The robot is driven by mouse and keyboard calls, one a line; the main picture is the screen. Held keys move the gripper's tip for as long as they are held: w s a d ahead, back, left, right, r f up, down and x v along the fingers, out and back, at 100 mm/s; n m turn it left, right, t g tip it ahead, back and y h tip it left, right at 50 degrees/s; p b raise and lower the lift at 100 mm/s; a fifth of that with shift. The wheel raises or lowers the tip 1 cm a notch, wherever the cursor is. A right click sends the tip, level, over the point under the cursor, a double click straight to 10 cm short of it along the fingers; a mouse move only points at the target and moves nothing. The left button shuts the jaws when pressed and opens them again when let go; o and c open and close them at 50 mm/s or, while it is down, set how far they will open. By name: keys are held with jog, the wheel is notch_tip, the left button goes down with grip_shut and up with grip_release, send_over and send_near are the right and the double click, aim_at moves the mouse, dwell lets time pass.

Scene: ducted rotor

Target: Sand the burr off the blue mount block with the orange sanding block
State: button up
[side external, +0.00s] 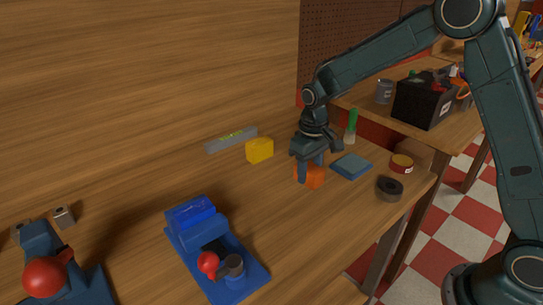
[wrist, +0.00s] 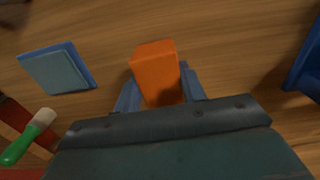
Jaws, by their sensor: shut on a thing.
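The orange sanding block (side external: 314,176) is between the fingers of my gripper (side external: 309,168), which is shut on it, at or just above the wooden bench. In the wrist view the orange sanding block (wrist: 156,72) sits between the two blue-grey fingers of my gripper (wrist: 160,90). The blue mount block (side external: 192,218) stands on a blue base at the lower middle of the side view, left of and nearer the camera than my gripper. A brighter blue strip shows on its top; I cannot tell the burr from it. A red ball knob (side external: 208,263) stands beside the block.
A blue pad (side external: 351,166), a green-handled brush (side external: 351,127), a dark roll (side external: 389,188) and a red tin (side external: 401,164) lie right of my gripper. A yellow block (side external: 260,150) and grey level (side external: 231,140) lie behind left. Bench between gripper and mount is clear.

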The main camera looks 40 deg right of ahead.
aim_at(177, 218)
jog(key=w+a+r+n, duration=0.2)
jog(key=a+r+n, duration=0.2)
jog(key=a, duration=0.9)
jog(key=w+a+r+n, duration=0.2)
jog(key=a+r+n, duration=0.2)
jog(key=a+r, duration=0.5)
jog(key=a, duration=0.4)
jog(key=shift+r, duration=0.25)
jog(key=shift+w+f, duration=0.1)
jog(key=shift+f, duration=3.4)
jog(key=shift+a+f, duration=0.6)
jog(key=shift+f, duration=0.05)
jog(key=shift+c, duration=0.3)
jog(key=shift+a, duration=3.05)
jog(key=shift+d, duration=3.8)
notch_tip(177, 218, up, 8)
jog(key=shift+a+r, duration=0.15)
